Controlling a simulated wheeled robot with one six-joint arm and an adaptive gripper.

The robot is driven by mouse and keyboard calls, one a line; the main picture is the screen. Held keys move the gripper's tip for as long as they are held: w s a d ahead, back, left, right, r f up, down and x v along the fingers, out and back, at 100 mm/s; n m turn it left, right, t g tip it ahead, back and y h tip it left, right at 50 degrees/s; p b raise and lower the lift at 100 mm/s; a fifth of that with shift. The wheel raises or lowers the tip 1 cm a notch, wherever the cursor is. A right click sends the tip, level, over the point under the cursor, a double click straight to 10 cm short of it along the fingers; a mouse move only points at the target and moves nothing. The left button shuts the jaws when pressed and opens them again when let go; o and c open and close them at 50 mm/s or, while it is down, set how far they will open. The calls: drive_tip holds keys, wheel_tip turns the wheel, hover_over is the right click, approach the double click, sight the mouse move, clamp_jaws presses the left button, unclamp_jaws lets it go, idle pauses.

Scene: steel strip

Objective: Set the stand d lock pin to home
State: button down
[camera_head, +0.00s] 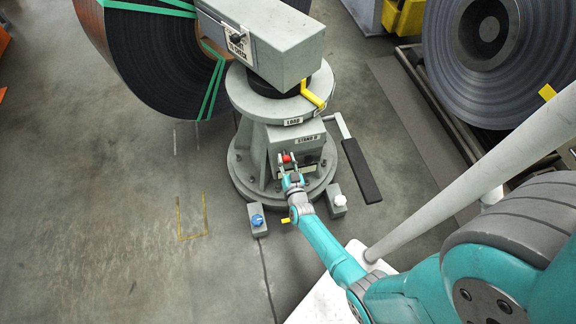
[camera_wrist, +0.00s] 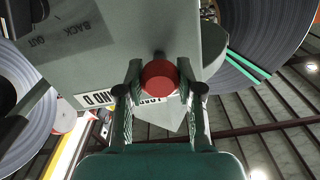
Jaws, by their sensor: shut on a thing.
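The lock pin has a round red knob (camera_head: 287,158) on the front of the grey pedestal marked STAND D (camera_head: 309,139). In the wrist view the red knob (camera_wrist: 159,76) sits between the two finger tips, with a short dark shaft behind it. My gripper (camera_head: 289,170) reaches the pedestal front from below, and its fingers (camera_wrist: 159,88) are shut on the knob from both sides. A sign partly hidden by the fingers is below the knob in the wrist view. How far the pin is in or out cannot be told.
A long lever with a black grip (camera_head: 360,170) stands out right of the pedestal. A yellow handle (camera_head: 313,95) is above. Small boxes with a blue knob (camera_head: 257,220) and a white knob (camera_head: 339,200) flank my arm on the floor. A strapped coil (camera_head: 150,60) is upper left.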

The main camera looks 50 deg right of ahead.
drive_tip(key=shift+w+d, duration=0.1)
drive_tip(key=shift+w, duration=0.05)
drive_tip(key=c, duration=0.7)
unclamp_jaws()
drive_tip(key=v, duration=1.2)
